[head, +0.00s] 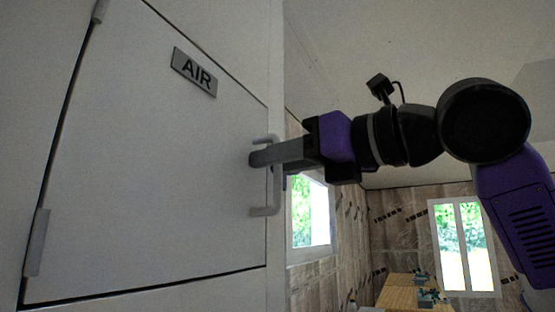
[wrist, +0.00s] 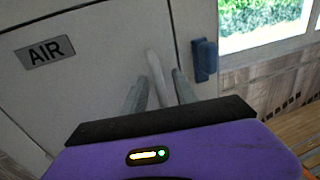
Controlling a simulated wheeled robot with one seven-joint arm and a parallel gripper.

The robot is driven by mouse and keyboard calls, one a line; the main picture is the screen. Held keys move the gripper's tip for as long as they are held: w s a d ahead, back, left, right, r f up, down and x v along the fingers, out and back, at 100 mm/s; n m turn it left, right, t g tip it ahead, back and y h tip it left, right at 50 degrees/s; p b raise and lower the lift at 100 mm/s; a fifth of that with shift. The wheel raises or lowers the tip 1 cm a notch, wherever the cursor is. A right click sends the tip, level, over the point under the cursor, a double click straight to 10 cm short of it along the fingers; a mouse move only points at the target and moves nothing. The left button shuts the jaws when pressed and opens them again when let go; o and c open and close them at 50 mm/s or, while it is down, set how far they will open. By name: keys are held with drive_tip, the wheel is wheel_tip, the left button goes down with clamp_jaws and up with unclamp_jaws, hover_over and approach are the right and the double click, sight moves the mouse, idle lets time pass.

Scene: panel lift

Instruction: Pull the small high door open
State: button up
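The small high door (head: 150,170) is a pale panel marked with a grey AIR plate (head: 194,72); it also shows in the wrist view (wrist: 90,85). It looks shut, flush with its surround, with hinges on its left edge. A pale U-shaped handle (head: 266,210) stands upright near its right edge. My gripper (head: 254,159) comes in from the right, its fingers across the handle and close to the panel. In the wrist view the handle bar (wrist: 155,66) lies between the two spread fingers of my gripper (wrist: 161,80), with a gap showing on the right side.
A blue fitting (wrist: 204,60) is on the wall just right of the door. A window (head: 310,212) is behind my gripper and another (head: 463,245) is farther back. A wooden table (head: 395,291) with small items stands low at the back.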

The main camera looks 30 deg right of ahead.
clamp_jaws()
idle(1.3)
